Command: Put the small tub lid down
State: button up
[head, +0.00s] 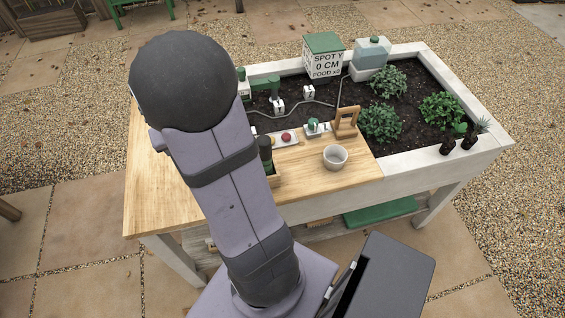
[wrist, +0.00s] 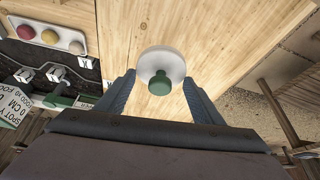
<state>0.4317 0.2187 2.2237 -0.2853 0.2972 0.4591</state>
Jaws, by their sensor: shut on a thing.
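The small tub lid (wrist: 175,62) is a white disc with a green knob (wrist: 160,84), in the wrist view. My gripper (wrist: 159,80) is shut on it, with one blue-grey finger at each side of the disc. Bare wooden worktop lies beyond the lid; I cannot tell how high the lid is above it. In the head view my own arm hides the gripper and the lid. A small open white tub (head: 335,158) stands upright on the wooden worktop (head: 300,185), right of my arm.
A white tray (wrist: 75,47) with yellow, red and white round pieces lies at upper left in the wrist view. A wooden stand (head: 347,122) is behind the tub. The planting bed (head: 440,165) holds several plants and a sign box (head: 323,60). The worktop's left part looks clear.

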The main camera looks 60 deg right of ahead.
jog(key=s+d+m+g+h+p, duration=0.1)
jog(key=s+d+m+p, duration=0.15)
jog(key=s+d, duration=0.45)
jog(key=s+d+r+m+p, duration=0.15)
jog(key=s+d+p, duration=0.25)
jog(key=s, duration=0.6)
jog(key=s+d+m+g+h+p, duration=0.15)
jog(key=s+d+p, duration=0.3)
jog(key=s, duration=0.45)
jog(key=shift+m+t+y, duration=0.25)
jog(key=shift+m+y, duration=0.2)
jog(key=shift+d+f+b, duration=0.2)
jog(key=shift+f, duration=2.35)
jog(key=shift+d+f+b, duration=0.15)
jog(key=shift+d+f, duration=0.05)
jog(key=shift+f, duration=2.35)
jog(key=shift+f, duration=0.25)
jog(key=o, duration=0.7)
jog(key=shift+r, duration=0.1)
jog(key=shift+o, duration=0.2)
